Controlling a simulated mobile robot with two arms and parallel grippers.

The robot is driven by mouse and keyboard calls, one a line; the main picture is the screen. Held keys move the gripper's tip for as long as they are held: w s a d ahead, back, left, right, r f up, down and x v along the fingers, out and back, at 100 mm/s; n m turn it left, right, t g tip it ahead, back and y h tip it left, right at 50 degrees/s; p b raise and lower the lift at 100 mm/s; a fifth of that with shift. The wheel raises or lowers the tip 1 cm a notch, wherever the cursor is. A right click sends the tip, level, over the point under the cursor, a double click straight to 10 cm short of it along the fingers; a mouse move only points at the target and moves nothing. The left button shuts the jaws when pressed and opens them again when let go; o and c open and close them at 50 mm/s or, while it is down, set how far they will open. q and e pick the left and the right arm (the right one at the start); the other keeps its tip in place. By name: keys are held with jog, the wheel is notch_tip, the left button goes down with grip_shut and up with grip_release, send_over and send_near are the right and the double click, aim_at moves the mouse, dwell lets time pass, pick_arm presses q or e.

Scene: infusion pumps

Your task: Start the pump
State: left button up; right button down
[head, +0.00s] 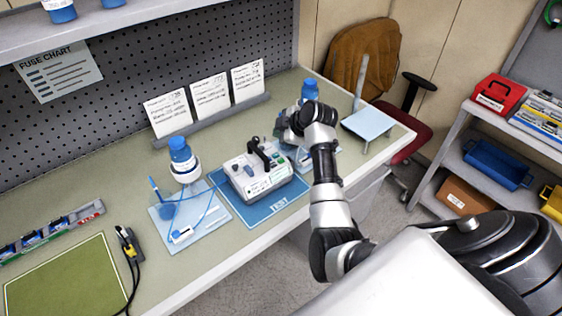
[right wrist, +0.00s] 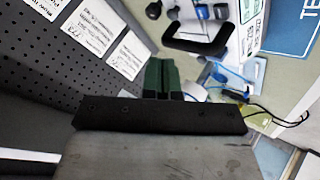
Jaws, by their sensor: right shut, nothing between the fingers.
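The pump (head: 262,182), a pale grey box with a black handle and a small greenish panel on its right, sits on a blue mat (head: 232,206) marked TEST. My right gripper (head: 280,130) is above and behind the pump's back right side, apart from it. In the right wrist view its green fingers (right wrist: 162,66) are together with nothing between them. There the pump's black handle (right wrist: 198,46) and dark knobs show beyond the fingertips, toward the top. The pump's start control cannot be made out. My left gripper is not in view.
Another blue bottle (head: 309,90) stands behind my right gripper. Three white cards (head: 210,97) stand at the back. A tilted pale blue plate (head: 368,123) is right.

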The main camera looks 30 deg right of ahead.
aim_at(280, 161)
notch_tip(280, 161, down, 7)
jog(key=b, duration=0.5)
jog(key=shift+f, duration=0.45)
jog(key=shift+b, duration=0.3)
dwell(1.1)
jog(key=shift+f, duration=0.35)
jog(key=shift+f+b, duration=0.45)
jog(key=shift+f, duration=0.1)
dwell(0.5)
jog(key=shift+r, duration=0.1)
jog(key=shift+r+p, duration=0.8)
jog(key=shift+r, duration=0.05)
